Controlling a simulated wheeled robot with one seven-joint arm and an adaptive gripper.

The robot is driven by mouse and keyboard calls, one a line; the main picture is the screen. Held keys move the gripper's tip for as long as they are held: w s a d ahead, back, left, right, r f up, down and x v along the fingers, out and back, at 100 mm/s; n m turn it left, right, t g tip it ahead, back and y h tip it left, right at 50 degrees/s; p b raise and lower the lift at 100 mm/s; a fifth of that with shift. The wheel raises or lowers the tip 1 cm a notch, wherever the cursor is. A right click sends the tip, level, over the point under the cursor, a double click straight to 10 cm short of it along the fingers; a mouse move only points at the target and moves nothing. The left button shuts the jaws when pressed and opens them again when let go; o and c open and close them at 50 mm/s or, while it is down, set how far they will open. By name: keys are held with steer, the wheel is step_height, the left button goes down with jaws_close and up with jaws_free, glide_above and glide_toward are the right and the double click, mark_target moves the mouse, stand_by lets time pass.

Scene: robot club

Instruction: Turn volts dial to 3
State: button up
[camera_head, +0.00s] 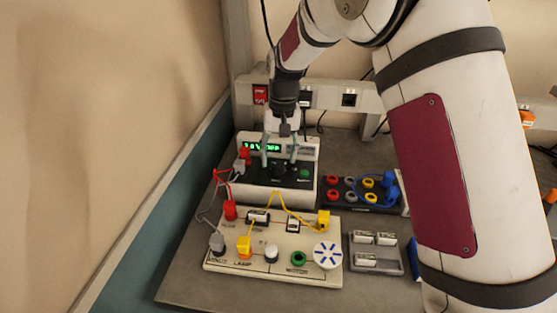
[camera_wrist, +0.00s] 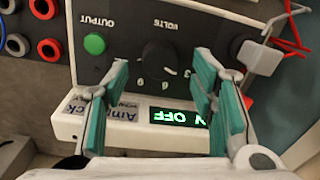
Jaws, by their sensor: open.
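The power supply (camera_head: 266,194) is a white box with a dark sloped front panel and a lit green display. Its black VOLTS dial (camera_wrist: 160,60) sits mid-panel, upside down in the wrist view, with printed numbers around it. My gripper (camera_head: 279,160) is open, pointing down at the panel. In the wrist view my gripper (camera_wrist: 160,62) has its green-padded fingers on either side of the dial, apart from it. Exact height above the panel is unclear.
The green OUTPUT button (camera_wrist: 94,44) is beside the dial. Red and grey plugs with wires (camera_wrist: 263,59) stand on the dial's other side. A circuit board (camera_head: 222,266) with yellow leads lies in front. A socket block (camera_head: 342,207) is at right. A wall is left.

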mark_target(281, 164)
step_height(281, 164, up, 10)
steer(key=shift+d+f, duration=0.15)
steer(key=shift+d, duration=0.15)
